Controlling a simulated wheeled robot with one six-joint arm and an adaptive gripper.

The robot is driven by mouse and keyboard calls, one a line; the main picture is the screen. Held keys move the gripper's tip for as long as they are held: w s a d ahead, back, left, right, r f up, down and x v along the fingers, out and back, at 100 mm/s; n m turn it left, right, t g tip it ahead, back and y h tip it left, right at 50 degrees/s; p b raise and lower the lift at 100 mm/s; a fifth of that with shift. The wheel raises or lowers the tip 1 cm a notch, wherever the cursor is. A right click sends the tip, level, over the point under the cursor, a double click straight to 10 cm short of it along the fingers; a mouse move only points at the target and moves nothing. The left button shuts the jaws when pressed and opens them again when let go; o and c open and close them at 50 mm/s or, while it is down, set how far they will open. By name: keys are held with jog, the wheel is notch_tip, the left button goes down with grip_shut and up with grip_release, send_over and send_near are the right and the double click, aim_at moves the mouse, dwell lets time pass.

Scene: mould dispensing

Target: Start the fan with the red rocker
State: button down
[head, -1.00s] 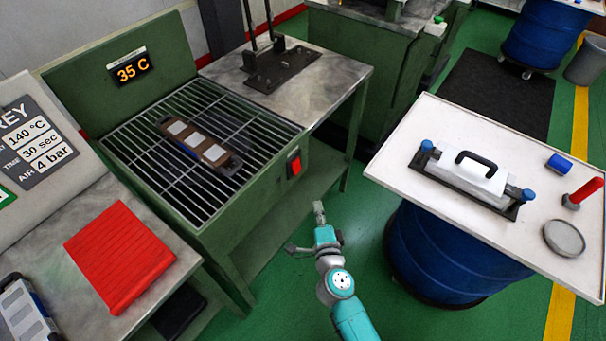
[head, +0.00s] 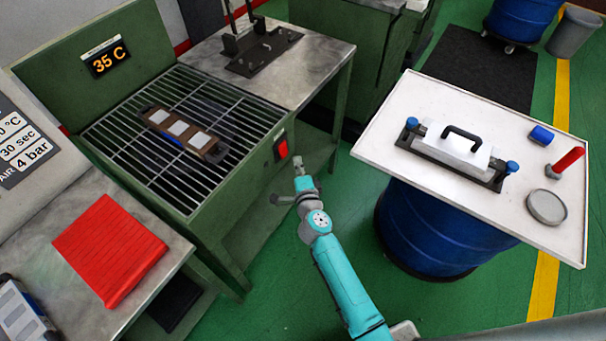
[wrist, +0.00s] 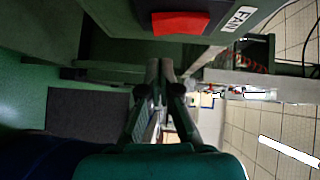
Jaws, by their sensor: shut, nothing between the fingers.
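The red rocker (head: 282,149) sits on the right side face of the green grill-topped fan bench (head: 237,176). In the wrist view the red rocker (wrist: 180,23) is at the top, beside a white FAN label (wrist: 239,19). My gripper (head: 299,163) is just below and right of the rocker in the head view, with a small gap visible. In the wrist view my gripper (wrist: 166,66) has its fingers together and empty, below the rocker in the picture. I cannot tell whether it touches the bench.
A white table (head: 385,130) on a blue drum stands to the right, bearing a white handled block (head: 458,150). A red ribbed mat (head: 108,248) lies on the left metal table. Green floor (head: 260,300) is open between.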

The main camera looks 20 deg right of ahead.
aim_at(287, 153)
jog(key=shift+w+a+f, duration=0.15)
jog(key=shift+w+a, duration=0.8)
jog(key=shift+w, duration=0.25)
jog(key=shift+w+a+f, duration=0.1)
jog(key=shift+w+a, duration=0.1)
jog(key=shift+s+d, duration=0.1)
